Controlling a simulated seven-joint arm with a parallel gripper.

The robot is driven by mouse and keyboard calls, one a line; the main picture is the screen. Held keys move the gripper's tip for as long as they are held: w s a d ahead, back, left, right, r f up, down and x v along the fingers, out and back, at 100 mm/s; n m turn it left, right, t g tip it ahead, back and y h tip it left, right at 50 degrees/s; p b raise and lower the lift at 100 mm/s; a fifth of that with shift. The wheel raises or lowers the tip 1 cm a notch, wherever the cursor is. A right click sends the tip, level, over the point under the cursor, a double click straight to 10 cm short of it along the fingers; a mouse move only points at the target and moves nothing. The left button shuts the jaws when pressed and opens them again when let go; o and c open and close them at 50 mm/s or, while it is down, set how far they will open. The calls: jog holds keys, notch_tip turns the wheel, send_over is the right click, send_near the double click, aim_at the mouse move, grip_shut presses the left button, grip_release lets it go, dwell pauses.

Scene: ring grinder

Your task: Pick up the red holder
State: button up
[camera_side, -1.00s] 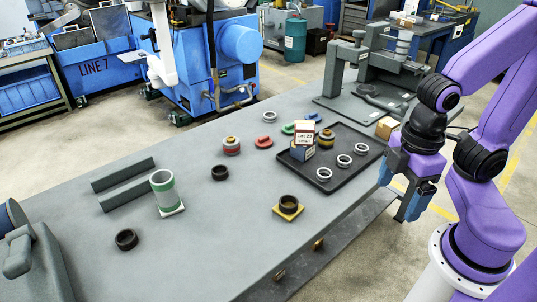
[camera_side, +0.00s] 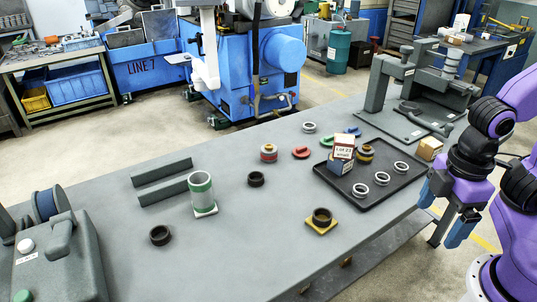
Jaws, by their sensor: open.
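The red holder (camera_side: 301,153) is a small, low, rounded red piece with an opening in its middle. It lies flat on the grey table, left of the black tray. My gripper (camera_side: 445,214) hangs at the table's right edge, beyond the tray and well apart from the red holder. Its two blue fingers point down, spread apart, with nothing between them.
A grey press (camera_side: 390,85) stands behind.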

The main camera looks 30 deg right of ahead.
dwell(0.4)
jog(key=n+t+h, duration=0.7)
jog(key=n+t, duration=0.4)
jog(key=n, duration=0.6)
send_over(270, 150)
jog(key=s+a, duration=0.6)
jog(key=s, duration=0.5)
notch_tip(270, 150, down, 12)
jog(key=shift+w+f, duration=0.1)
jog(key=shift+t, duration=0.3)
jog(key=x, duration=1.2)
jog(key=shift+w+d+f, duration=0.35)
jog(key=shift+w+f, duration=0.25)
jog(key=shift+w, duration=0.1)
jog(key=shift+w+d+f, duration=0.35)
jog(key=shift+w+f, duration=0.25)
jog(key=shift+w, duration=0.1)
jog(key=shift+w+d+f, duration=0.25)
jog(key=shift+w+d, duration=0.05)
jog(key=shift+w, duration=0.25)
